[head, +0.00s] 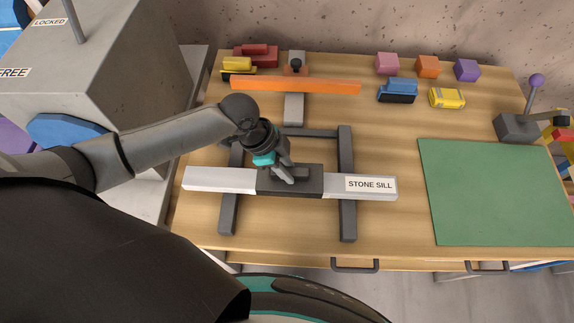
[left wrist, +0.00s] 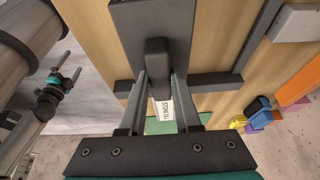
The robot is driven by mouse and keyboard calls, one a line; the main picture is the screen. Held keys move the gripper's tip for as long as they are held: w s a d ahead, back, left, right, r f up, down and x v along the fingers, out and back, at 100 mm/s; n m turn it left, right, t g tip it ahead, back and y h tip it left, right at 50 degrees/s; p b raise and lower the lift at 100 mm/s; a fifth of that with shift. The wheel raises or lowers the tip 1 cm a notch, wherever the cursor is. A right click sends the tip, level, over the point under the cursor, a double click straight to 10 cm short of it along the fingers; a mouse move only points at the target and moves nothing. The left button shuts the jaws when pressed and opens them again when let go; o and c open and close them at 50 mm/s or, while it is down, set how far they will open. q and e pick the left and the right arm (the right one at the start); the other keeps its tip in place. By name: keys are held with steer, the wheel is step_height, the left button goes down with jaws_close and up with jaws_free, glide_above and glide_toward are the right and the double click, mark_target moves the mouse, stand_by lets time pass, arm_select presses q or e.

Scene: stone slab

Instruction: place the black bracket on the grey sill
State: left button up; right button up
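The grey sill (head: 215,180) is a long pale bar labelled "STONE SILL", lying across two dark rails in the head view. The black bracket (head: 310,181) is a dark block with a raised grip. It lies across the sill's middle, flat and lined up with it; I cannot tell whether it fully rests there. My left gripper (head: 284,173) is over the bracket, its fingers on both sides of the raised grip, seemingly touching it. The left wrist view shows the bracket (left wrist: 126,22) and the fingers (left wrist: 158,80) close up.
An orange bar (head: 320,87), a blue toy vehicle (head: 398,88), a yellow one (head: 447,98) and coloured blocks are at the back. A green mat (head: 495,195) lies at right, below a lever box (head: 517,128). A large grey box (head: 110,60) stands at left.

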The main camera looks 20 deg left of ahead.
arm_select(q)
steer(key=o, duration=0.4)
steer(key=shift+o, duration=0.2)
steer(key=shift+r, duration=0.3)
steer(key=p+v, duration=0.1)
steer(key=v, duration=1.1)
steer(key=shift+r+p, duration=0.3)
steer(key=shift+r, duration=0.05)
